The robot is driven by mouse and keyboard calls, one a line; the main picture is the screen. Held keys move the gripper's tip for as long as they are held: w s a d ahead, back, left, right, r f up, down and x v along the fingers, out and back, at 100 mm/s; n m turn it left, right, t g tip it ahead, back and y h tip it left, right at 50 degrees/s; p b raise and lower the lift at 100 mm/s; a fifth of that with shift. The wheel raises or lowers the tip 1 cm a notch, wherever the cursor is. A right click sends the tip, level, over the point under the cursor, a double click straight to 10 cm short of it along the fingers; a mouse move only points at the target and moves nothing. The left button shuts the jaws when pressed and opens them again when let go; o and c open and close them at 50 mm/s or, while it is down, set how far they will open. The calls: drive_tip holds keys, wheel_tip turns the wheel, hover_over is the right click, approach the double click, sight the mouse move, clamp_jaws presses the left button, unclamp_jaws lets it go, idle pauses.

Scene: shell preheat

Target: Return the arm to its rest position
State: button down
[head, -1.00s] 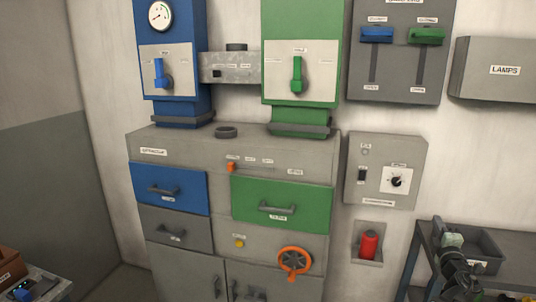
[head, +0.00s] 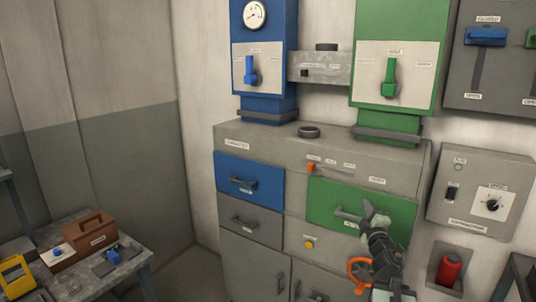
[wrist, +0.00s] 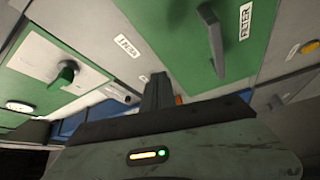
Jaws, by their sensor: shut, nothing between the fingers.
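My gripper (head: 367,209) is raised in front of the green drawer (head: 328,195) and overlaps its right side in the head view. I cannot tell whether it touches the drawer. In the wrist view my gripper (wrist: 157,90) has its fingers together, with nothing between them. The green drawer, labelled FILTER, shows in the wrist view (wrist: 180,35) with its dark handle (wrist: 211,38). My arm partly hides the orange handwheel (head: 357,268) in the head view.
Above the cabinet stand a blue unit (head: 280,60) and a green unit (head: 368,30), each with a lever. A grey switch box (head: 480,170) and a red cylinder (head: 449,270) are at the right. A table (head: 140,265) with a brown toolbox (head: 85,243) stands at the left.

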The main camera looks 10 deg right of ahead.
drive_tip(key=w+a+f+m+g, duration=0.25)
drive_tip(key=w+a+f, duration=0.2)
drive_tip(key=a, duration=0.55)
drive_tip(key=w+a+f+m+g, duration=0.25)
drive_tip(key=a+f+m, duration=0.2)
drive_tip(key=a, duration=0.45)
drive_tip(key=s+a+f+m+g+y, duration=0.2)
drive_tip(key=s+a+f+g, duration=0.2)
drive_tip(key=a+f, duration=0.6)
drive_tip(key=s+a+f+m+g+y, duration=0.1)
drive_tip(key=s+a+f+g, duration=0.1)
drive_tip(key=s, duration=0.3)
drive_tip(key=s+a+f+g+y, duration=0.1)
drive_tip(key=s+a+f+g, duration=0.1)
drive_tip(key=s, duration=0.4)
drive_tip(key=s+a+f+m+g+y, duration=0.1)
drive_tip(key=s+a+f+g, duration=0.1)
drive_tip(key=s+f+g, duration=0.2)
drive_tip(key=shift+s+a+m+g+y, duration=0.3)
drive_tip(key=shift+s+a+g+y, duration=0.1)
drive_tip(key=shift+s+g, duration=0.6)
drive_tip(key=shift+f, duration=0.1)
